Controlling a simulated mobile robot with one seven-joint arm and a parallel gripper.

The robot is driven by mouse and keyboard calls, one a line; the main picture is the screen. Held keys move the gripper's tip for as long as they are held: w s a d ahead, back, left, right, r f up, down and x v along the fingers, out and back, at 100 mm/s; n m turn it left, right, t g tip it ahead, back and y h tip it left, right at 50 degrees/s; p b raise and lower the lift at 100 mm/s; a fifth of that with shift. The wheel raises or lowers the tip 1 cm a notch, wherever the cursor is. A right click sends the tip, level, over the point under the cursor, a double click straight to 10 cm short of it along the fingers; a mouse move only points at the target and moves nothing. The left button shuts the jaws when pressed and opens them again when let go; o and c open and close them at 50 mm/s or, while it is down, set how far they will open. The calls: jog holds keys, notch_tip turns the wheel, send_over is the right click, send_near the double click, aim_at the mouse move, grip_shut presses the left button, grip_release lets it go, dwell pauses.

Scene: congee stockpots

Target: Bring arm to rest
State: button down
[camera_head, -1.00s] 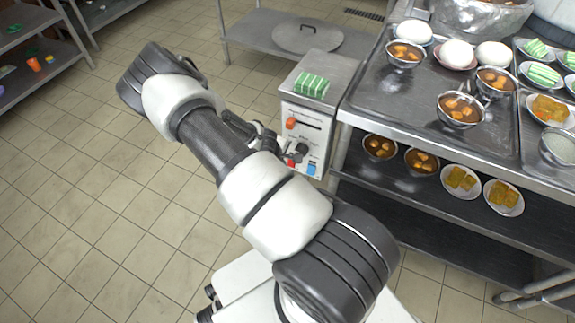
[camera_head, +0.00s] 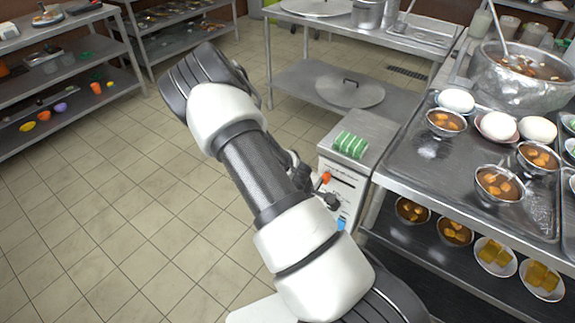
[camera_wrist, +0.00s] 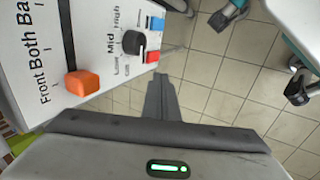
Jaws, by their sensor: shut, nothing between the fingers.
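My arm (camera_head: 257,172) is bent, with its elbow at the upper left in the head view. My gripper (camera_wrist: 161,88) is shut and empty in the wrist view, its fingers together over the tiled floor. In the head view my arm hides most of it. It is beside the front panel of a white and steel appliance (camera_head: 346,184). The panel, with an orange lever and a black knob, also fills the upper left of the wrist view (camera_wrist: 75,42). I cannot tell whether the gripper touches the panel.
A green and white striped item (camera_head: 350,145) lies on the appliance. To the right a steel table (camera_head: 428,168) carries bowls, white buns and a large pot (camera_head: 520,78). A steel table with a lid (camera_head: 350,92) stands behind, shelves (camera_head: 62,70) at the left. Open floor (camera_head: 100,215) lies left.

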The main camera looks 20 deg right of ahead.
jog(key=a+r+m+t+y, duration=0.1)
jog(key=a+r+m, duration=0.3)
jog(key=r, duration=1)
jog(key=a+r+m+t+y, duration=0.1)
jog(key=a+r, duration=0.4)
jog(key=r, duration=0.9)
jog(key=s+a+r+m+t+y, duration=0.1)
jog(key=s+a+r, duration=0.4)
jog(key=s+r, duration=0.35)
jog(key=s+a+r+y, duration=0.1)
jog(key=s+a+r, duration=0.3)
jog(key=s+r, duration=0.4)
notch_tip(320, 180, up, 18)
jog(key=s+p, duration=0.1)
jog(key=p, duration=1.8)
